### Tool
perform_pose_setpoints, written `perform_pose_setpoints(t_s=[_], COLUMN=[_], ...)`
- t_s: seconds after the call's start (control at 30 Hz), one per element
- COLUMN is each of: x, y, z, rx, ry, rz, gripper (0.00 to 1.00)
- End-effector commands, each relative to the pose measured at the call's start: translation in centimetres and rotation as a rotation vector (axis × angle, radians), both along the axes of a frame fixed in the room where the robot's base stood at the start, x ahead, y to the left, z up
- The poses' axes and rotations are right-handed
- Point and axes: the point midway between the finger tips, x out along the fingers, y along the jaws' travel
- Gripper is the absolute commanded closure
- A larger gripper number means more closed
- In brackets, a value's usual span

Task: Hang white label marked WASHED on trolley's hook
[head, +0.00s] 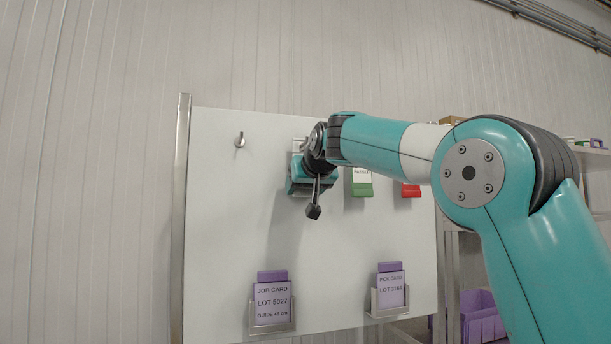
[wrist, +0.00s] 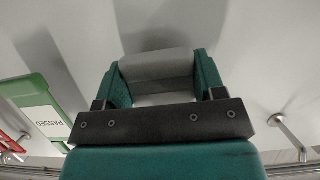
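My gripper (wrist: 160,72) is in front of a white upright board, its two teal fingers on either side of a pale grey-white block, seemingly touching both sides. I take this block for the top of the white label (wrist: 158,66); no lettering on it shows. I cannot identify the trolley.
Below are purple JOB CARD (head: 273,301) and PICK CARD (head: 391,290) in holders. A shelf with purple bins (head: 482,316) stands at right.

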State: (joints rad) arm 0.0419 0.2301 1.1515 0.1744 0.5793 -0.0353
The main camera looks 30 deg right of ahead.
Motion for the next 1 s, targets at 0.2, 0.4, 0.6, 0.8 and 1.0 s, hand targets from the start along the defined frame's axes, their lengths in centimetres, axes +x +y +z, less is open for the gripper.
perform_pose_setpoints(t_s=[0.2,0.4,0.6,0.8,1.0], x=[0.0,0.0,0.0,0.0,0.0], y=[0.0,0.0,0.0,0.0,0.0], z=[0.0,0.0,0.5,1.4,1.8], rx=[0.0,0.0,0.0,0.0,0.0], ry=[0.0,0.0,-0.001,-0.001,0.0], rz=[0.0,0.0,0.0,0.0,0.0], gripper=[0.46,0.8,0.8,0.8,0.8])
